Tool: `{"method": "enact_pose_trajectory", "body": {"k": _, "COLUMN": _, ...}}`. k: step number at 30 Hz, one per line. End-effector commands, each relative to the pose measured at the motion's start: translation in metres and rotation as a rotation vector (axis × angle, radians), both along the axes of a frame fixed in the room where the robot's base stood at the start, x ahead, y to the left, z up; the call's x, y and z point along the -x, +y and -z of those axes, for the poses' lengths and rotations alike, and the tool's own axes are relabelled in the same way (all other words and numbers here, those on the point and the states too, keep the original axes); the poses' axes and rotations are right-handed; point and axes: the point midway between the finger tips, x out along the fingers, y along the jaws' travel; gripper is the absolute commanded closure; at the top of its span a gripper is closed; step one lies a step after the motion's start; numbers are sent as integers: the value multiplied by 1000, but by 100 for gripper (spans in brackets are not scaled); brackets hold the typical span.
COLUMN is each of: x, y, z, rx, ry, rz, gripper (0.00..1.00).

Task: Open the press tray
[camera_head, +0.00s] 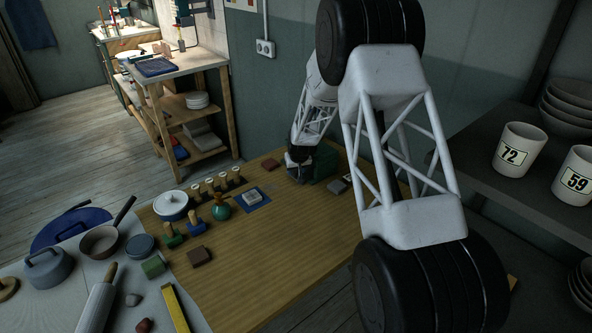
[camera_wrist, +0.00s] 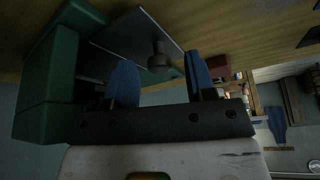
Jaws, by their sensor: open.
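The press is a dark green block on the wooden table, behind and right of my gripper in the head view (camera_head: 324,163). In the wrist view the green press (camera_wrist: 48,85) fills the left side. A flat grey panel, which looks like the press tray (camera_wrist: 130,38), extends from it, with a round dark knob (camera_wrist: 160,58). My gripper (camera_wrist: 162,75) has its two blue fingers apart, and the knob appears in the gap between them. I cannot tell whether a finger touches it. In the head view my gripper (camera_head: 297,170) is small and dark, beside the press, and the tray is hidden.
A reddish block (camera_head: 270,164) lies left of my gripper. A blue mat (camera_head: 252,199) with a pale piece, a teal vase (camera_head: 221,208) and several stamps stand further left. The table's front middle (camera_head: 270,260) is clear. A wall (camera_head: 300,60) rises behind.

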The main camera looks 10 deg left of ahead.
Motion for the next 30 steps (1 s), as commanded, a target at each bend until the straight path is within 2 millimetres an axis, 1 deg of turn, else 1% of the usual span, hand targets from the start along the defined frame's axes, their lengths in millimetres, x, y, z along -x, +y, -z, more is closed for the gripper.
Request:
{"method": "enact_pose_trajectory", "body": {"k": 11, "x": -1, "y": 0, "z": 2, "rx": 0, "ry": 0, "rz": 0, "gripper": 50}}
{"method": "enact_pose_trajectory", "body": {"k": 14, "x": -1, "y": 0, "z": 2, "rx": 0, "ry": 0, "rz": 0, "gripper": 64}}
{"method": "enact_pose_trajectory", "body": {"k": 21, "x": -1, "y": 0, "z": 2, "rx": 0, "ry": 0, "rz": 0, "gripper": 100}}
{"method": "enact_pose_trajectory", "body": {"k": 30, "x": 3, "y": 4, "z": 2, "rx": 1, "ry": 1, "rz": -1, "gripper": 100}}
